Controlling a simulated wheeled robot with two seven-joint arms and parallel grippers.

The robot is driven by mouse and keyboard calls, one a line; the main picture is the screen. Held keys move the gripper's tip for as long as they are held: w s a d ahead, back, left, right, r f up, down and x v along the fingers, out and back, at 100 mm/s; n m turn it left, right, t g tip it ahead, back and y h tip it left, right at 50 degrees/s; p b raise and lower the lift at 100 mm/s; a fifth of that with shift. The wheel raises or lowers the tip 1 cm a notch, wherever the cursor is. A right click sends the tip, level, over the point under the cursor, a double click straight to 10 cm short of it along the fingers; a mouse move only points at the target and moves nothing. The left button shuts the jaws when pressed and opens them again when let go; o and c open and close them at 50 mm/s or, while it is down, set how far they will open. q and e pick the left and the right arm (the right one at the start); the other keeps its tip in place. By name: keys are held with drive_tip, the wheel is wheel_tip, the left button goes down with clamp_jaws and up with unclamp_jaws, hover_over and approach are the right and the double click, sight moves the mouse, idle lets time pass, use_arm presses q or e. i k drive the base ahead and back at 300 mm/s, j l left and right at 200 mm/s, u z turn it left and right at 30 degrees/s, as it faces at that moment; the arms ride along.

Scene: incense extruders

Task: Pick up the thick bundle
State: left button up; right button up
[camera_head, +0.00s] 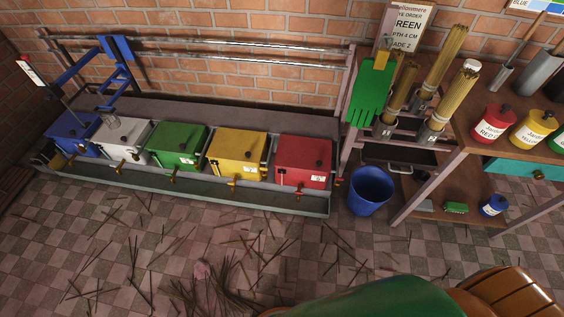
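Several bundles of tan sticks stand tilted in metal holders on the wooden shelf unit at the right. One bundle (446,54) stands at the back. Another bundle (458,95) stands in front of it to the right and looks the widest. A slimmer bundle (402,88) stands at the left, beside the green glove (371,92). The holders carry small labels that are too small to read surely. Neither of my grippers is in view.
Lidded boxes in blue, white, green, yellow (237,152) and red (304,160) line a low trough by the brick wall. A blue bucket (370,188) stands beside the shelf unit. Red (493,122) and yellow (533,127) jars stand at the right. Loose sticks litter the tiled floor.

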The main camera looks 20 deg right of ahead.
sight(464, 79)
drive_tip(key=z, duration=1.7)
drive_tip(key=i+u, duration=0.25)
drive_tip(key=i, duration=0.95)
